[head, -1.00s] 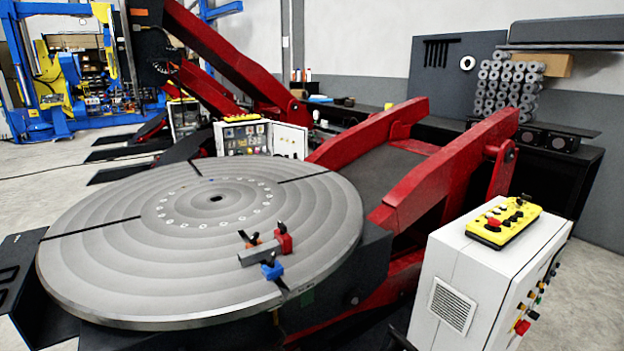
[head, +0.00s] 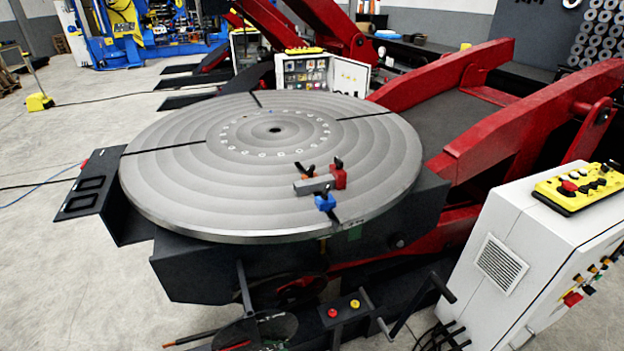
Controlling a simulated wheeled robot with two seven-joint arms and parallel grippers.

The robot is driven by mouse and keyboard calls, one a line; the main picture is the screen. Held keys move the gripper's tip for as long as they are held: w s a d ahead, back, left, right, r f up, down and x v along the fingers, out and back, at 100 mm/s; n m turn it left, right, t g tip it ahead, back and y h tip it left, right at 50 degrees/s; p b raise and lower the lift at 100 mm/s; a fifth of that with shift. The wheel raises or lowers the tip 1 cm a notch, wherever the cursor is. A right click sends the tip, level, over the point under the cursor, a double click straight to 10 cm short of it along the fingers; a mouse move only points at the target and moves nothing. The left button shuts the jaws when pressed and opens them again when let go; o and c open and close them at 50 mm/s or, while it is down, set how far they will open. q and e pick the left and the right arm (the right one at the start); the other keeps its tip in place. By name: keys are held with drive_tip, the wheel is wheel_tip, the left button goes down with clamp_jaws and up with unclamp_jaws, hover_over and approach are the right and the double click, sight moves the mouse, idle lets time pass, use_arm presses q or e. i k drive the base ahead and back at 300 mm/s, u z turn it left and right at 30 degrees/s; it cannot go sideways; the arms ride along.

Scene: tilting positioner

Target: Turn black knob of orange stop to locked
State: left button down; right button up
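The orange stop (head: 304,173) sits on the round grey turntable (head: 190,185), right of its centre and toward the near side. A small black knob (head: 310,170) shows on top of it; its exact angle is too small to tell. A grey block (head: 314,186) lies against the orange stop. A red stop (head: 339,177) stands at the block's right end, and a blue stop (head: 325,202) stands at its near side, each with a black knob. Neither of my grippers is in the head view.
A white control cabinet (head: 511,262) with a yellow pendant (head: 580,188) stands at the right. Red positioner arms (head: 520,125) rise behind the table. Red and yellow buttons (head: 333,312) sit low in front. Open floor (head: 75,270) lies at the left.

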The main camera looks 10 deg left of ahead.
sight(309, 170)
drive_tip(key=u, duration=0.4)
drive_tip(key=k, duration=0.5)
drive_tip(key=u, duration=1.45)
drive_tip(key=i, duration=0.75)
drive_tip(key=z, duration=1.75)
